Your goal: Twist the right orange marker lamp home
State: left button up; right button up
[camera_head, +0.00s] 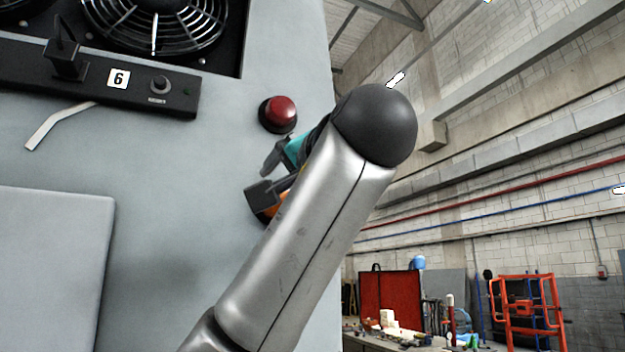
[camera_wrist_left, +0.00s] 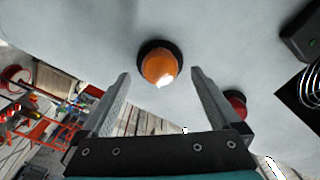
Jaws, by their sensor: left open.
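The orange marker lamp (camera_wrist_left: 160,66) sits in a dark round base on the pale grey panel (camera_head: 170,230). In the head view only a sliver of the orange lamp (camera_head: 264,213) shows, and my gripper and arm hide the rest. My left gripper (camera_head: 259,176) is at the lamp, open and empty. In the left wrist view the two fingertips of my left gripper (camera_wrist_left: 160,73) stand to either side of the lamp, with gaps to it. I cannot tell how deep the lamp is seated. My right gripper is not in view.
A red lamp (camera_head: 279,113) is just above my left gripper, and it shows in the left wrist view (camera_wrist_left: 236,103) beside one finger. A raised cover (camera_head: 50,260) is at lower left. The workshop lies beyond the panel's right edge.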

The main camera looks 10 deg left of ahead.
pick_arm(q)
jog(key=b+v, duration=0.8)
jog(key=v, duration=0.5)
jog(key=shift+w, duration=0.1)
